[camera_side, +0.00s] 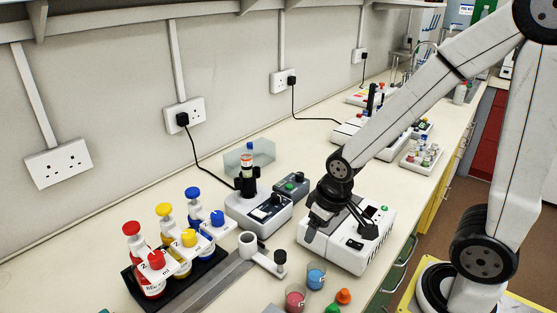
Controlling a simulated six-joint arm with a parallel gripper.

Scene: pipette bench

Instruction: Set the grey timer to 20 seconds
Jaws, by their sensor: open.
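A small dark grey box (291,186) with a green button on its top stands on the bench, behind and left of my gripper. It may be the grey timer, but its markings are too small to read. My gripper (362,224) is open, with its dark fingers low over a white box-shaped device (340,255). The device has a green button, a small red light and a dark switch on top. My gripper hides part of this device, and I cannot tell whether the fingers touch it. My gripper is to the right of the grey box and apart from it.
Red, yellow and blue-capped bottles sit in a black tray (204,279). Pink (295,297) and blue (316,275) beakers stand at the front. A tube rack (422,158) and other devices are farther back.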

